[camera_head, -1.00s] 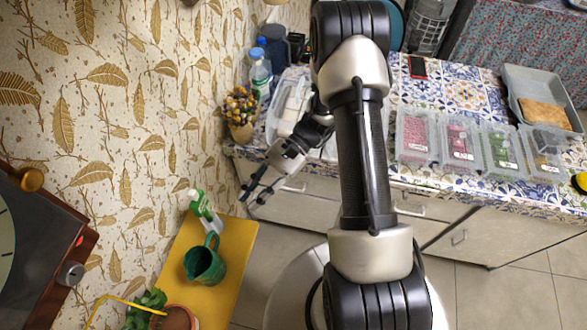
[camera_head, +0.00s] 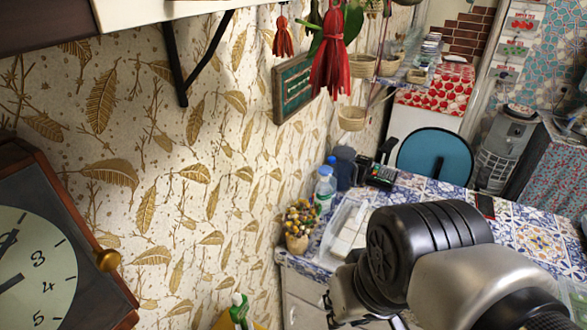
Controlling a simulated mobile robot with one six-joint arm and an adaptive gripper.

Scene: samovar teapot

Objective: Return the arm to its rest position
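My arm shows at the lower right of the head view, with its dark ribbed joint and silver links close to the camera. The arm stands in front of the tiled counter (camera_head: 537,238) and hides part of it. My gripper's fingers are not in the picture; only arm parts near the bottom edge show, so its state cannot be seen.
On the counter stand a clear container (camera_head: 345,232), a water bottle (camera_head: 325,190) and a flower pot (camera_head: 298,228). A wall clock (camera_head: 50,262) is at the left. A shelf bracket (camera_head: 190,55) and red tassels (camera_head: 333,62) hang above. A blue chair (camera_head: 436,152) is behind.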

